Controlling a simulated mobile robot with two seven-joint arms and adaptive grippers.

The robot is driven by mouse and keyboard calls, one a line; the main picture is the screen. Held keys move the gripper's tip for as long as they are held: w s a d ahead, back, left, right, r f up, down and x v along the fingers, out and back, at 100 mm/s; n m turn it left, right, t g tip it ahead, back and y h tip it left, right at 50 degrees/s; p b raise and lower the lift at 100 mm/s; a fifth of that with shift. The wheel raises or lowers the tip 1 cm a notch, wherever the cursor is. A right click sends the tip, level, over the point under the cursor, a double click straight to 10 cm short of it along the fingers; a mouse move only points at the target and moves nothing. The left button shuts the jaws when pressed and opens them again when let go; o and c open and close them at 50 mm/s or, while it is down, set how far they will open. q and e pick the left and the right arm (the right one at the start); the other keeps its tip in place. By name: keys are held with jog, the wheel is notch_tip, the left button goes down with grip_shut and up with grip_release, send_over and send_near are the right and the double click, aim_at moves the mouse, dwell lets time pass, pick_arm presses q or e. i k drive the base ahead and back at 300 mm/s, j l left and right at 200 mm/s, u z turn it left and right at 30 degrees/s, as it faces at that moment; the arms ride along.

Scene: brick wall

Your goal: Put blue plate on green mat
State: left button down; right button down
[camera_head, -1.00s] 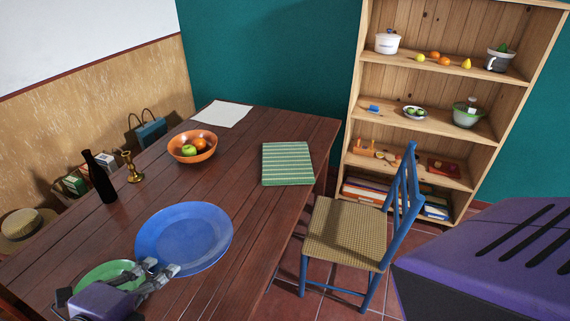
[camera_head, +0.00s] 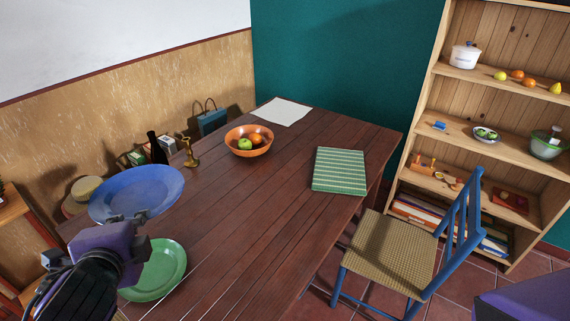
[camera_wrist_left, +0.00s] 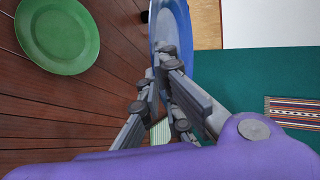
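The blue plate (camera_head: 137,192) is held at its near rim by my left gripper (camera_head: 128,220), at the left of the head view. The plate looks raised above the table. In the left wrist view the plate (camera_wrist_left: 173,30) shows nearly edge-on between the fingertips (camera_wrist_left: 168,62), which are shut on its rim. The green striped mat (camera_head: 340,170) lies flat and bare near the far right edge of the table. My right gripper is in neither view.
A green plate (camera_head: 157,270) lies on the wooden table (camera_head: 235,210) below and right of the left gripper. An orange fruit bowl (camera_head: 249,141), a brass candlestick (camera_head: 189,152), a black bottle (camera_head: 157,149) and a white sheet (camera_head: 280,111) stand or lie farther back. A blue chair (camera_head: 400,245) is at the right.

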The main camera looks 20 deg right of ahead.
aim_at(340, 171)
jog(key=i+l+z, duration=0.7)
jog(key=l, duration=0.15)
jog(key=i+l+z, duration=0.35)
